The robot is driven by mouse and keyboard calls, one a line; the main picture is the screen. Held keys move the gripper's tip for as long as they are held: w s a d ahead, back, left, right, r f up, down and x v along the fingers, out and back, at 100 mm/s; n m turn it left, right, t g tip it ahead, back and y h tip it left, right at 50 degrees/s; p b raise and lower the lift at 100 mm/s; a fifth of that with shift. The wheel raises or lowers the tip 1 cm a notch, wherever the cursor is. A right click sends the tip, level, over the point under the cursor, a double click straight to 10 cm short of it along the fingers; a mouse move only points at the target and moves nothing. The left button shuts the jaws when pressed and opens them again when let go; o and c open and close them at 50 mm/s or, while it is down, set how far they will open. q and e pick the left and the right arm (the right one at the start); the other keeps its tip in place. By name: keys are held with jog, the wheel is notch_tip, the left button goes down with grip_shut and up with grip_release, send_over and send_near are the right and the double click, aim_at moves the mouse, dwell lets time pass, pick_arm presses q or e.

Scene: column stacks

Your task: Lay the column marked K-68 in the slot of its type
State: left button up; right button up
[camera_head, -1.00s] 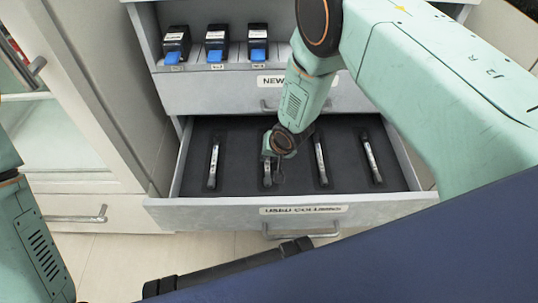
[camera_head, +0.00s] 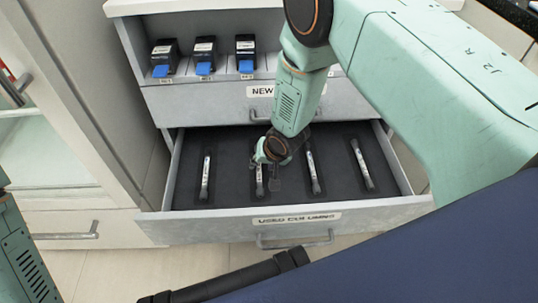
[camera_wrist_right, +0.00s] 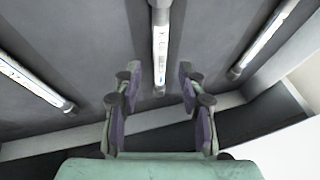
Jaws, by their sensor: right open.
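Several slim silver columns with white labels lie apart in dark recesses of the open lower drawer (camera_head: 283,217), marked USED COLUMNS. My right gripper (camera_head: 267,168) is open and low over the second column from the left (camera_head: 259,182), partly hiding it in the head view. In the right wrist view the open fingers (camera_wrist_right: 157,92) stand on either side of the near end of a column (camera_wrist_right: 160,50). Its label seems to start with K-6; the rest is too small to read. My left gripper is out of view; only part of that arm shows at the left edge.
Above is a drawer (camera_head: 200,105) marked NEW, with several black boxes with blue fronts (camera_head: 204,56) standing in a row. A cabinet with a handle (camera_head: 65,235) stands at the left. The lower drawer's walls rise around my right gripper.

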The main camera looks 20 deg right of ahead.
jog(key=v, duration=0.9)
jog(key=shift+r, duration=0.15)
jog(key=shift+r, duration=0.1)
